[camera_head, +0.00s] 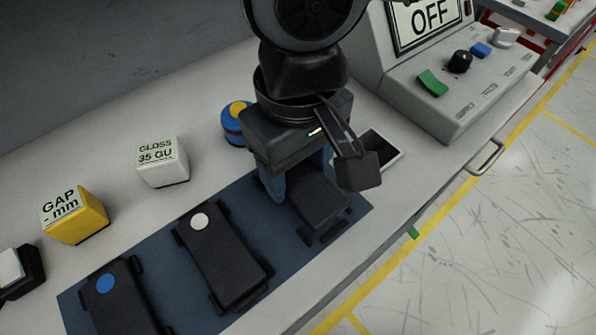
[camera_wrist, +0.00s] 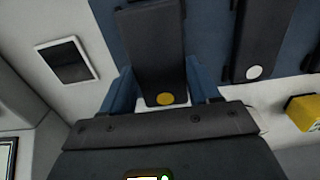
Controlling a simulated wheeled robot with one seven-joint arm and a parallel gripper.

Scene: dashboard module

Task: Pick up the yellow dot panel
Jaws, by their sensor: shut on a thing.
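The yellow dot panel (camera_head: 322,204) is a dark, flat block at the right end of the blue mat (camera_head: 180,222). Its yellow dot is hidden in the head view but shows in the wrist view, near the panel's end (camera_wrist: 155,55). My gripper (camera_head: 296,182) points down over that end, its blue fingers on both sides of the panel. It is shut on the panel, also in the wrist view (camera_wrist: 160,82). I cannot tell whether the panel is clear of the mat.
The white dot panel (camera_head: 225,265) and blue dot panel (camera_head: 120,302) lie to the left on the mat. A blue button with a yellow top (camera_head: 233,128) stands behind my gripper. A GLOSS block (camera_head: 163,163), a yellow GAP block (camera_head: 75,217) and a control box (camera_head: 455,85) stand around.

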